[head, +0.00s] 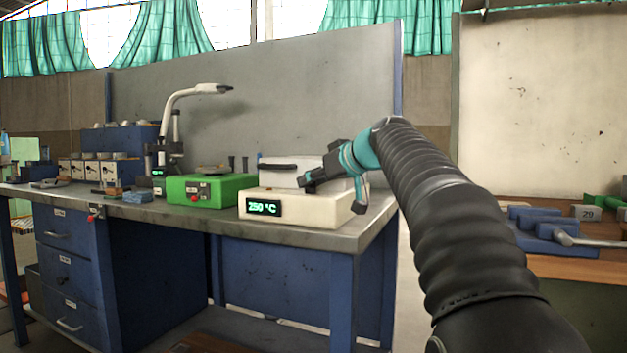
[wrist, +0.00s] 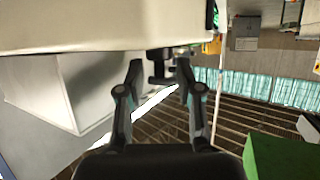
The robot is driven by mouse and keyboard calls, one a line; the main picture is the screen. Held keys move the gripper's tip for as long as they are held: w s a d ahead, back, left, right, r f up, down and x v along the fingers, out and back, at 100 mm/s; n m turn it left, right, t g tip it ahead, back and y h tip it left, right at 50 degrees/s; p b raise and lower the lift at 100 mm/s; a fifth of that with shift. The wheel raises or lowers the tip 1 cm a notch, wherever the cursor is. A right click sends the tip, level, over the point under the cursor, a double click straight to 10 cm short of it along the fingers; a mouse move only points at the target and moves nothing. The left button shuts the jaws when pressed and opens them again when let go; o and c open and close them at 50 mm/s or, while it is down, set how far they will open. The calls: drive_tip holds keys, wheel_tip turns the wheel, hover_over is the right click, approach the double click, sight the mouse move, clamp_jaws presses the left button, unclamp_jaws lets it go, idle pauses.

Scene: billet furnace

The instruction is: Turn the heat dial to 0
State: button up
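The off-white furnace base (head: 290,209) stands on the bench, its green display (head: 264,207) reading 250 °C. A pale chamber with a dark handle (head: 278,166) sits on it. My gripper (head: 305,181) is just above the base, in front of the chamber. In the wrist view my gripper (wrist: 159,67) has its two fingers apart, with a dark knob-like part (wrist: 159,68) showing between the tips beside the base (wrist: 70,28). It looks like the heat dial, with gaps to both fingers. Its setting is not readable. In the head view I cannot make out the dial behind the gripper.
A green device (head: 208,190) stands left of the furnace, and a lamp on a curved arm (head: 190,95) behind it. Several small boxes (head: 85,170) fill the bench's left end. Blue fixtures (head: 550,230) lie on another bench at right.

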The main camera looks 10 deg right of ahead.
clamp_jaws()
drive_tip(key=shift+w+d+n+g+y+p, duration=0.1)
drive_tip(key=shift+n+g+y+p, duration=0.25)
drive_tip(key=shift+n+y, duration=0.15)
drive_tip(key=shift+w+d+n+g+y+p, duration=0.1)
drive_tip(key=shift+n+g+y+p, duration=0.3)
drive_tip(key=shift+y, duration=0.1)
drive_tip(key=shift+s+n+g+y, duration=0.1)
drive_tip(key=shift+n+g+y, duration=0.3)
drive_tip(key=shift+n, duration=0.2)
drive_tip(key=shift+f, duration=0.1)
